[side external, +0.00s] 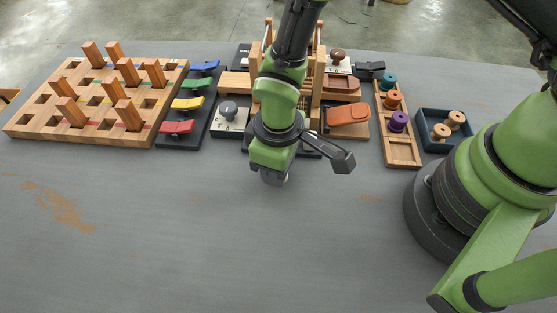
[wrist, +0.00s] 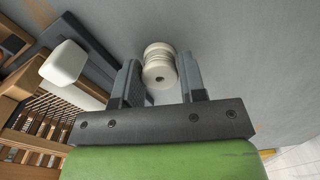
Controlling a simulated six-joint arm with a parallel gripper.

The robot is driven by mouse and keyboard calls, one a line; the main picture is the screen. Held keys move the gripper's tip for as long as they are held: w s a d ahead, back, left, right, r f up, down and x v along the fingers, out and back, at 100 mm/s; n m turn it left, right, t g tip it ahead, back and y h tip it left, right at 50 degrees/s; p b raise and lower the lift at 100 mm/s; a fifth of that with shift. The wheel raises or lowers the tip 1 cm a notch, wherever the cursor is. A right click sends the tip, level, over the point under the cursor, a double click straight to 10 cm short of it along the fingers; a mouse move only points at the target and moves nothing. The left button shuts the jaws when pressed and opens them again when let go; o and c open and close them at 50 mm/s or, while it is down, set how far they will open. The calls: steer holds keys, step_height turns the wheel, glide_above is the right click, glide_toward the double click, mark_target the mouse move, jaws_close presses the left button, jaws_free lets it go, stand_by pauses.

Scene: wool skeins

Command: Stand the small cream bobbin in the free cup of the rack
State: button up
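A small cream bobbin (wrist: 160,66) shows in the wrist view, its round end with a dark hole facing the camera. It is between the fingertips of my gripper (wrist: 160,80), with a finger close on either side. I cannot tell whether the fingers press on it. In the side view my gripper (side external: 272,178) is low over the grey table, and the bobbin is hidden there. The wooden rack (side external: 414,158) stands to the right, holding a teal bobbin (side external: 389,79), an orange bobbin (side external: 393,99) and a purple bobbin (side external: 398,122). Its nearest cup (side external: 402,150) is empty.
A dark blue tray (side external: 426,142) right of the rack holds bobbins with tan ends. A wooden peg board (side external: 30,130) is at the far left. Coloured pedals, a grey-knobbed block (side external: 229,113) and an orange pedal (side external: 347,115) line the back. The front table is clear.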

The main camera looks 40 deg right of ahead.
steer(key=o, duration=0.3)
steer(key=d+r+m+t+y, duration=0.1)
steer(key=d+r+m, duration=0.15)
steer(key=r, duration=0.75)
steer(key=d+r+m+t, duration=0.1)
steer(key=d+r, duration=0.2)
steer(key=r, duration=0.8)
steer(key=s+d+r+m+t+y, duration=0.1)
steer(key=s+d+r+m+t, duration=0.3)
steer(key=s+d+r, duration=0.5)
steer(key=shift+s+d+m+t, duration=0.15)
steer(key=shift+s+m+t, duration=0.3)
steer(key=shift+m, duration=0.7)
steer(key=shift+o, duration=0.6)
steer(key=shift+s+d+r, duration=0.1)
steer(key=shift+s+r, duration=0.05)
steer(key=shift+s, duration=0.15)
